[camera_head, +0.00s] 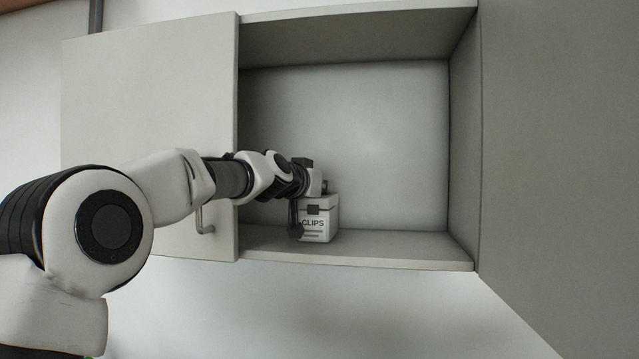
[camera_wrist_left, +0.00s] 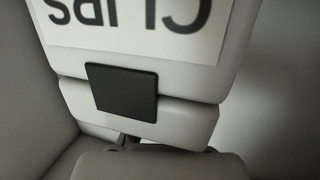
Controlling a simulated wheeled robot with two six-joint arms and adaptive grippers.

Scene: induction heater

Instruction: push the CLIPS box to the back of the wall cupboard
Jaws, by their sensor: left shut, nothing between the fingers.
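The CLIPS box (camera_head: 319,228) is a small white box with a black square latch and a printed label. It stands upright on the cupboard floor, left of the middle. My left gripper (camera_head: 297,229) is shut and empty, inside the cupboard at the box's front left, partly covering it. In the left wrist view the box (camera_wrist_left: 190,85) fills the middle, its label upside down and its latch facing the camera. Whether the fingers touch the box, and whether its back meets the rear wall, I cannot tell. My right gripper is not in view.
The wall cupboard (camera_head: 360,246) is open, with bare floor right of the box. A grey door panel (camera_head: 150,100) with a handle (camera_head: 204,220) is at the left, behind my left arm. A large grey panel (camera_head: 565,140) stands at the right.

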